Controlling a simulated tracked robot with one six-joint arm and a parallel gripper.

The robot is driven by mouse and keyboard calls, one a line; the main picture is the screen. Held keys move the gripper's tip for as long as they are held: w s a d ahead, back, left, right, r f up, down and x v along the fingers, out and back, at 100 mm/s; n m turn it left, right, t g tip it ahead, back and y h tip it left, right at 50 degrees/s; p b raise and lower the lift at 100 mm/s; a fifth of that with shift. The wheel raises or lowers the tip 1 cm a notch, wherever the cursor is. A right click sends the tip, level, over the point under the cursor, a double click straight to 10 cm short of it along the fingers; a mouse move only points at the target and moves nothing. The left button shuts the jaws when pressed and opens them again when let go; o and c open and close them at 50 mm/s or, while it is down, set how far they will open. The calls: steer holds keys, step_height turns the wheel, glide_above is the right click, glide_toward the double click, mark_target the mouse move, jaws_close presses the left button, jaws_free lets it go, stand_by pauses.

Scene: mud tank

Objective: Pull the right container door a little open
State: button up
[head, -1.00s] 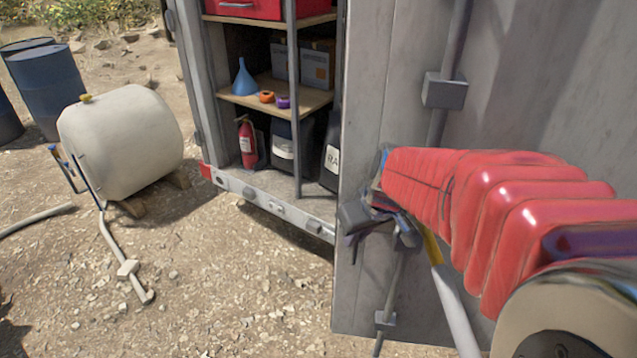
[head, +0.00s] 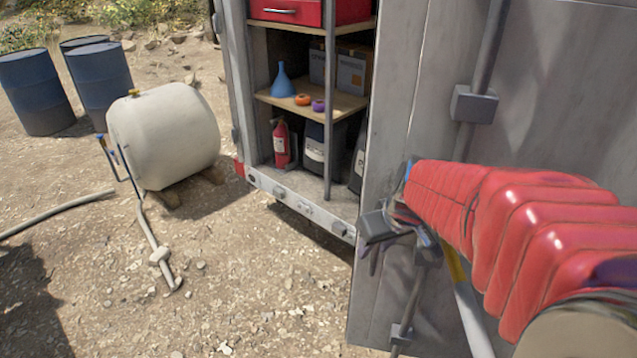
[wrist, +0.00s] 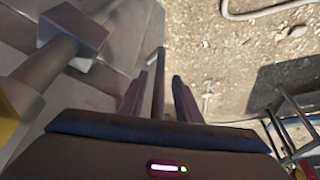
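The right container door (head: 420,130) is a grey metal panel in the right half of the head view. It stands out from the container, with part of the shelved interior showing left of its free edge. A vertical lock rod (head: 486,45) runs down it through a bracket. My gripper (head: 372,248) is at the door's free edge, partly hidden by my red-sleeved arm. In the wrist view, its two fingers (wrist: 158,98) are apart, with a narrow grey bar (wrist: 158,75) showing between them. Gaps show on both sides of the bar; I cannot tell its depth.
The container's shelves (head: 345,103) hold a blue funnel (head: 283,82), tape rolls and boxes; a fire extinguisher (head: 281,146) stands below. A white tank (head: 165,135) and blue barrels (head: 35,92) stand at left. A hose (head: 150,235) lies on the gravel.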

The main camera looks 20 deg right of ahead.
steer(key=shift+r, duration=0.1)
steer(key=shift+s+d+r, duration=0.1)
steer(key=shift+s+r, duration=0.05)
steer(key=shift+r, duration=0.05)
steer(key=v, duration=1.3)
